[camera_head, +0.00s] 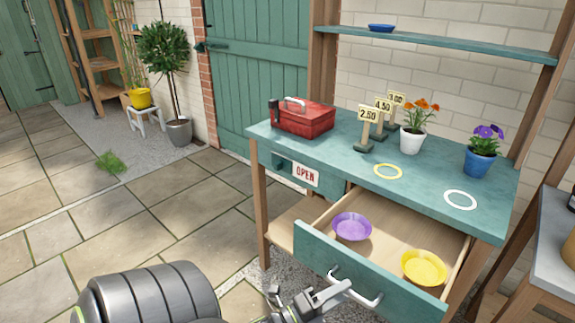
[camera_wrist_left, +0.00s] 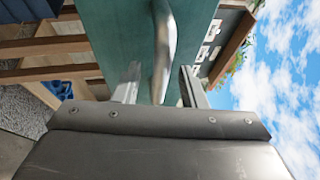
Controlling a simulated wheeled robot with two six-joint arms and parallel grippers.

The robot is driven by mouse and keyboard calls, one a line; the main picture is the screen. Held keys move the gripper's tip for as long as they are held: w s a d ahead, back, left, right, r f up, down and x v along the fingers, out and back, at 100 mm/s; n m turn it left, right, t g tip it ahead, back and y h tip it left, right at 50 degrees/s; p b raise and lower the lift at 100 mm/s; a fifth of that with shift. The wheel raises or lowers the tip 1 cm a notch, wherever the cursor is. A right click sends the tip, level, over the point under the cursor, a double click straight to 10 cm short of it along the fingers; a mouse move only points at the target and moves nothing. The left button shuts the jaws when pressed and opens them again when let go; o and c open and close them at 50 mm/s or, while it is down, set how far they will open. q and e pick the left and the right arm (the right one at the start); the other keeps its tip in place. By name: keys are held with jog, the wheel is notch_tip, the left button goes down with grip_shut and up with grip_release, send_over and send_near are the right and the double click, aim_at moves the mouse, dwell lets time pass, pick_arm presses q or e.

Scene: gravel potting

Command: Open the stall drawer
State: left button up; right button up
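The stall drawer (camera_head: 370,275) is pulled well out from under the teal stall table (camera_head: 330,150). A purple bowl (camera_head: 352,227) and a yellow bowl (camera_head: 424,268) lie inside it. Its silver bar handle (camera_head: 362,294) is on the teal front and also shows in the left wrist view (camera_wrist_left: 166,40). My left gripper (camera_head: 310,294) is at the left end of the handle. In the left wrist view its fingers (camera_wrist_left: 158,84) stand apart, one on each side of the handle, with gaps visible. My right gripper is out of view.
On the tabletop are a red toolbox (camera_head: 303,121), price signs (camera_head: 368,115), a white pot (camera_head: 412,140), a blue pot (camera_head: 480,162) and two rings. An OPEN sign (camera_head: 305,175) hangs at the front. A grey-topped table (camera_head: 557,240) stands at right.

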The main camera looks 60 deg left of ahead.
pick_arm(q)
jog(key=b+v, duration=0.1)
jog(key=v, duration=1.4)
jog(key=shift+s, duration=0.3)
